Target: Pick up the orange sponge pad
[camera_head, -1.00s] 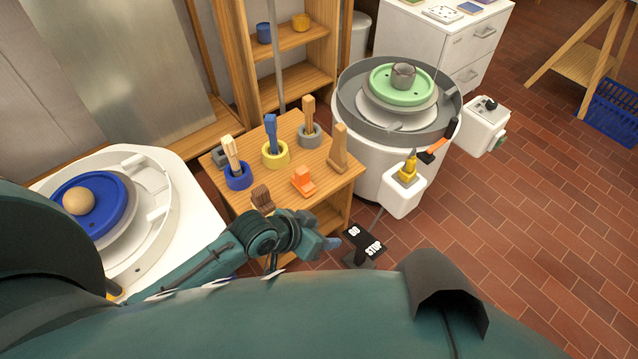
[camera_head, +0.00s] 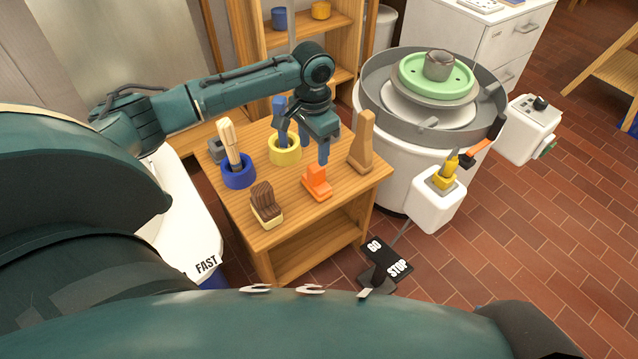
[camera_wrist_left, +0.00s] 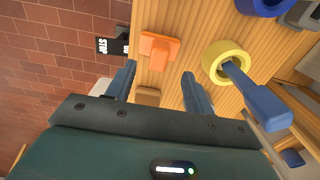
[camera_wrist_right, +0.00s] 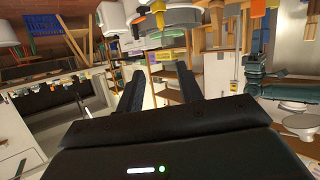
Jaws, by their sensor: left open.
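The orange sponge pad (camera_head: 317,184), a small block with a raised grip, rests on the small wooden table (camera_head: 322,228) near its front right. It also shows in the left wrist view (camera_wrist_left: 158,48), ahead of the fingers and roughly between their lines. My left gripper (camera_head: 323,158) is open and empty, pointing down just above and behind the pad, apart from it as far as I can tell. Its two spread fingers also show in the left wrist view (camera_wrist_left: 158,84). My right gripper (camera_wrist_right: 161,82) is open and empty, away from the table.
A brown and cream block (camera_head: 265,206) stands left of the pad, and a tall wooden piece (camera_head: 362,145) to its right. The blue holder (camera_head: 238,174) and yellow holder (camera_head: 285,152) contain tools. A pottery wheel (camera_head: 432,110) stands right of the table.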

